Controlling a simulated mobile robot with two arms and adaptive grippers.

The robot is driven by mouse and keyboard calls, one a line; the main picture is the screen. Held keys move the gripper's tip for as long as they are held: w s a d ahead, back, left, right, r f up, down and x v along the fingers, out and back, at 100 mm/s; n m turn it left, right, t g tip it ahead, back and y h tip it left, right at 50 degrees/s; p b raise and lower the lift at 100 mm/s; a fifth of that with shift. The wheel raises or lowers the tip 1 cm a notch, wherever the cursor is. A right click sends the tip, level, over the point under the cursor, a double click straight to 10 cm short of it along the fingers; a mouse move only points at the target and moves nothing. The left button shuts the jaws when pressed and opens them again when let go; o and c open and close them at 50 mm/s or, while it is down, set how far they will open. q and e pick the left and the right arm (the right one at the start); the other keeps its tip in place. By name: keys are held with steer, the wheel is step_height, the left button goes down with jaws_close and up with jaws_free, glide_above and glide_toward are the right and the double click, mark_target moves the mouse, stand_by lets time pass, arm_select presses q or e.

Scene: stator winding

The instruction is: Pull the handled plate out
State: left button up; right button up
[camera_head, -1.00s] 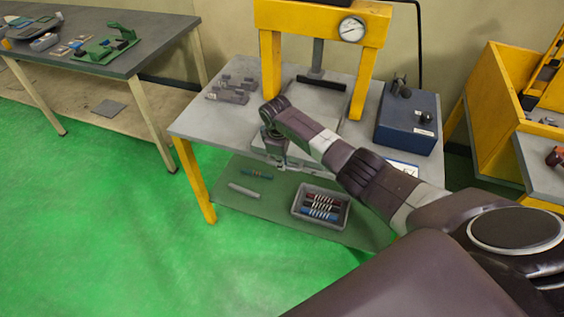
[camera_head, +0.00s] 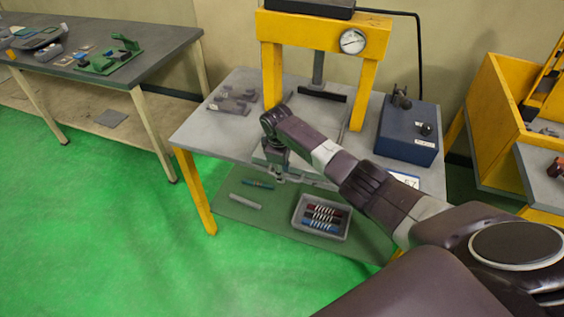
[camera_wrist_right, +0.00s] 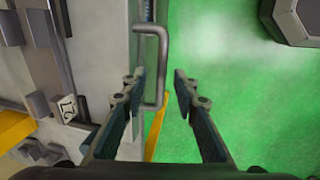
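The handled plate (camera_head: 325,118) is a flat grey plate lying on the press table between the yellow posts, partly covered by my right arm. Its metal bar handle (camera_wrist_right: 162,60) sticks out past the table's front edge in the right wrist view. My right gripper (camera_wrist_right: 160,85) is open, with one finger on each side of the handle's end. The handle is closer to the left finger; I cannot tell whether they touch. In the head view the right gripper (camera_head: 278,168) is at the table's front edge, partly hidden by its own wrist. My left gripper is not in view.
The yellow press frame (camera_head: 318,32) with a gauge stands over the plate. A blue box (camera_head: 407,135) stands to the right, and grey blocks (camera_head: 232,100) lie to the left. A tray (camera_head: 321,216) of coloured parts sits on the lower shelf. Green floor in front is clear.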

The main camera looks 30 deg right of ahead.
step_height(320, 180, up, 11)
steer(key=s+a, duration=0.1)
steer(key=shift+s+a+f, duration=0.15)
steer(key=shift+a, duration=0.1)
stand_by(0.3)
